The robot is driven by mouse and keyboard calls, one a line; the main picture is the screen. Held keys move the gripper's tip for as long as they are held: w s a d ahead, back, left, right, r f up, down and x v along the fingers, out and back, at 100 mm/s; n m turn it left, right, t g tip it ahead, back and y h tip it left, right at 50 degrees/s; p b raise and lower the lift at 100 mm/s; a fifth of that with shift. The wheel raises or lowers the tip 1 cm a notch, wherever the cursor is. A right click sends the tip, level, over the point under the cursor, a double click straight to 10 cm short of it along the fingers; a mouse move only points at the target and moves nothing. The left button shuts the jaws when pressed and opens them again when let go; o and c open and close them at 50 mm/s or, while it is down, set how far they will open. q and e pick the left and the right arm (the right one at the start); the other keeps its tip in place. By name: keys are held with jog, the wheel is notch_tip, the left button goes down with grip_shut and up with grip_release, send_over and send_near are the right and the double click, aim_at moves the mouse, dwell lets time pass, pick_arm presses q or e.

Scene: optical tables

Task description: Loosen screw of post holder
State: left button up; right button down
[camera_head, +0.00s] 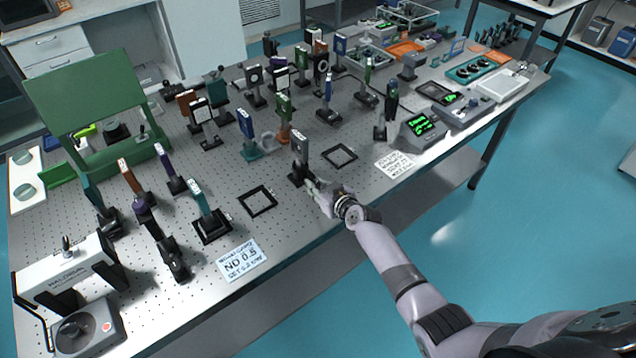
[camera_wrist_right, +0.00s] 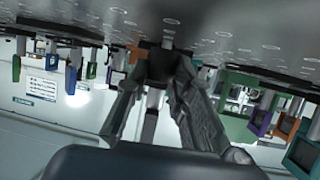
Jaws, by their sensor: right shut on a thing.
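In the right wrist view, which is upside down, the fingers of the right gripper (camera_wrist_right: 163,72) close in on both sides of the dark holder (camera_wrist_right: 157,62). A silvery post (camera_wrist_right: 151,103) shows between the fingers. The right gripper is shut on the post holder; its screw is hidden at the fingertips. My left gripper is not in view.
The perforated optical table (camera_head: 300,228) holds several other mounted optics. Two black square frames (camera_head: 258,200) (camera_head: 340,156) lie flat on either side of the holder. Labels (camera_head: 243,261) (camera_head: 394,163) lie near the front edge. The blue floor in front is open.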

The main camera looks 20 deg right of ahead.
jog(key=c, duration=1.4)
grip_release()
jog(key=shift+s, duration=0.1)
jog(key=v, duration=1.2)
